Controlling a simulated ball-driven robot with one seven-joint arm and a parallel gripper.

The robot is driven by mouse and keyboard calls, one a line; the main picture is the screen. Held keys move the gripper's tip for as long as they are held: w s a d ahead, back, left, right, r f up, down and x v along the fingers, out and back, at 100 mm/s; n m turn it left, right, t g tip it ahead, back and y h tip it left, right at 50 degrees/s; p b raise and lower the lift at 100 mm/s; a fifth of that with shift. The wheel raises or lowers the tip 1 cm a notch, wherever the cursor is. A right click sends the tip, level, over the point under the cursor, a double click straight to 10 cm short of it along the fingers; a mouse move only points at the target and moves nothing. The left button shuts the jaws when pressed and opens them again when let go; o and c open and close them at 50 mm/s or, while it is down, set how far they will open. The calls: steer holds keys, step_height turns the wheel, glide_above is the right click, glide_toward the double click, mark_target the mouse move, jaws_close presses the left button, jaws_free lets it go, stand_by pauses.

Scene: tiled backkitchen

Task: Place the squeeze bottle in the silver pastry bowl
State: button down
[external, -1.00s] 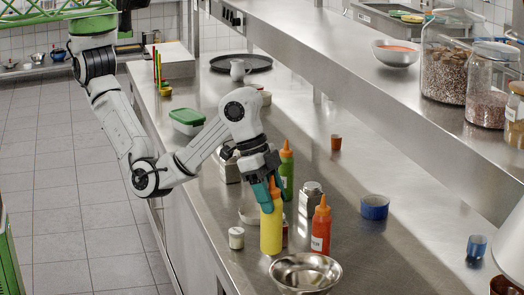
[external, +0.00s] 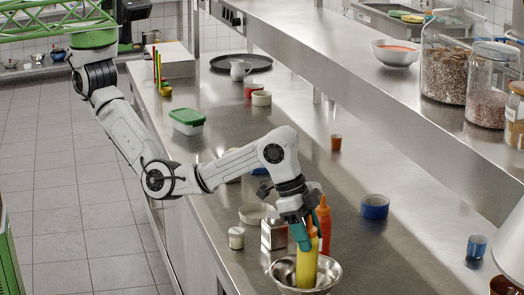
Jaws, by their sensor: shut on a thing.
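My fingers hide part of the nozzle.
A red squeeze bottle (external: 324,224) stands close behind the bowl, with a metal shaker box (external: 273,234) to its left. A small white-lidded jar (external: 236,238) is farther left. A blue ramekin (external: 375,207) stands right, with clear counter around it. An overhead shelf (external: 400,110) runs along the right.

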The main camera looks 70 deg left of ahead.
steer(key=shift+f, duration=1.05)
steer(key=shift+c, duration=2.2)
jaws_free()
steer(key=shift+f, duration=0.15)
steer(key=v, duration=1.2)
